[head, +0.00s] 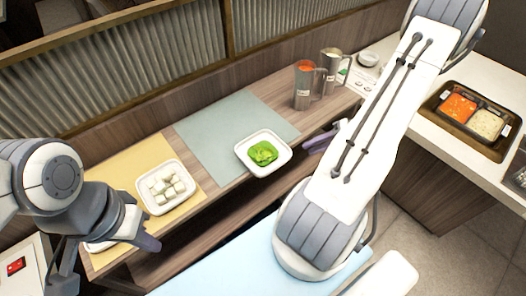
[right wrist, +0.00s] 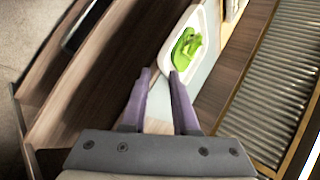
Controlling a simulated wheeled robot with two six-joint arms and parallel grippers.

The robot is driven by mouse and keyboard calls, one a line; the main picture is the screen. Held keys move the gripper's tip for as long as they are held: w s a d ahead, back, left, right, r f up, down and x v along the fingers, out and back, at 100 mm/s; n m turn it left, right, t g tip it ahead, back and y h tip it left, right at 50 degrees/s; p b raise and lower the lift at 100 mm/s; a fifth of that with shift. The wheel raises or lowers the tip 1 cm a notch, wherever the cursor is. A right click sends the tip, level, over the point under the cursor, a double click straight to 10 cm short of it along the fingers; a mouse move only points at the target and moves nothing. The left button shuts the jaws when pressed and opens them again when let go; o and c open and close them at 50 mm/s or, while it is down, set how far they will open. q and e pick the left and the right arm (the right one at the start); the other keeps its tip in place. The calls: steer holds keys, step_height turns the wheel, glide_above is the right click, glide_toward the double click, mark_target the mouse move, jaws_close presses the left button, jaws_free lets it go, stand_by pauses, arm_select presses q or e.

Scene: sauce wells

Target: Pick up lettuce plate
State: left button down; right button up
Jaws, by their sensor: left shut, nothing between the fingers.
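The lettuce plate (head: 243,157) is a white square dish with green lettuce (head: 263,153) on it, near the front edge of the wooden shelf by a grey-green mat. It also shows in the right wrist view (right wrist: 165,58), beyond my fingertips. My right gripper (head: 310,143) is just right of the plate in the head view, its arm hiding part of the scene. In the right wrist view its purple fingers (right wrist: 160,72) are apart with nothing clearly between them. My left gripper (head: 150,243) is shut and empty, at the lower left by the shelf's front edge.
A white plate of pale cubes (head: 153,208) sits on a yellow mat (head: 128,168). Metal cups (head: 302,92) stand behind the lettuce plate. A tray of sauce wells (head: 440,113) is on the right counter. The grey-green mat (head: 210,130) is mostly clear.

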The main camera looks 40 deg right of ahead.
steer(key=p+x, duration=0.2)
steer(key=x, duration=0.5)
jaws_close()
stand_by(1.4)
